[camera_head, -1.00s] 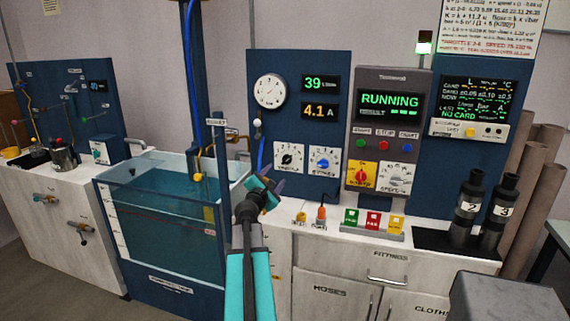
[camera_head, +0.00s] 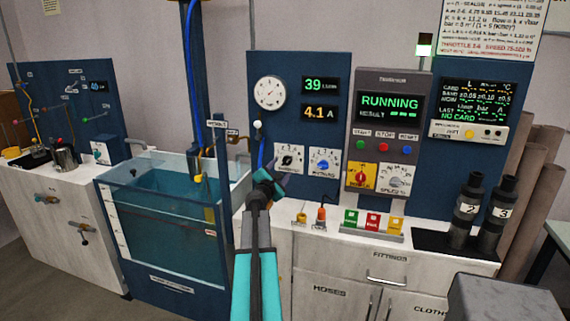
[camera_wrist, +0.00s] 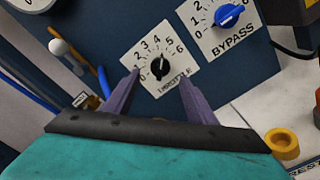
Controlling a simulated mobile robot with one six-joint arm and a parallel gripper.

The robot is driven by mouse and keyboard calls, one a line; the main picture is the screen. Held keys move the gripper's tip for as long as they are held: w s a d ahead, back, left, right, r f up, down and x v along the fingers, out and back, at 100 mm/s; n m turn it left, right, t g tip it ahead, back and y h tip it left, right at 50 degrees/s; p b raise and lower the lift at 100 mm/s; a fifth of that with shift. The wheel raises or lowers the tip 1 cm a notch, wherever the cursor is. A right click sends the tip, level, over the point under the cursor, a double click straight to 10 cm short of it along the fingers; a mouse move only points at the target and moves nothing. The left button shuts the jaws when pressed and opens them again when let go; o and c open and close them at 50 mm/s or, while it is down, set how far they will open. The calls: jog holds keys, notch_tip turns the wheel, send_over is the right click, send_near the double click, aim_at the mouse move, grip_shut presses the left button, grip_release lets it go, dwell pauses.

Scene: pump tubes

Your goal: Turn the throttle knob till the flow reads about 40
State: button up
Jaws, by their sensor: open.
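The black throttle knob (camera_wrist: 160,67) sits on a white dial plate numbered 0 to 6 in the wrist view, its pointer up near 3 to 4. The same knob (camera_head: 288,160) shows on the blue panel in the head view. My gripper (camera_wrist: 157,82) is open, its two purple fingers apart on either side of the lower dial plate. I cannot tell whether they touch the knob. In the head view my gripper (camera_head: 272,177) is just below and left of the knob. The green flow display (camera_head: 320,86) reads 39.
A blue bypass knob (camera_wrist: 228,15) is right of the throttle. An amber display (camera_head: 320,112) reads 4.1 A. The controller screen (camera_head: 390,104) says RUNNING. A water tank (camera_head: 165,225) stands left of my arm. Yellow and orange fittings (camera_head: 321,214) lie on the bench below the panel.

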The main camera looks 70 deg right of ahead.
aim_at(286, 163)
jog(key=shift+w+d+p, duration=0.15)
jog(key=shift+d+p, duration=0.45)
jog(key=shift+d, duration=2.7)
jog(key=c, duration=1)
jog(key=shift+f, duration=0.1)
jog(key=shift+c, duration=0.2)
jog(key=shift+m+b, duration=0.3)
jog(key=shift+b, duration=0.6)
jog(key=o, duration=1)
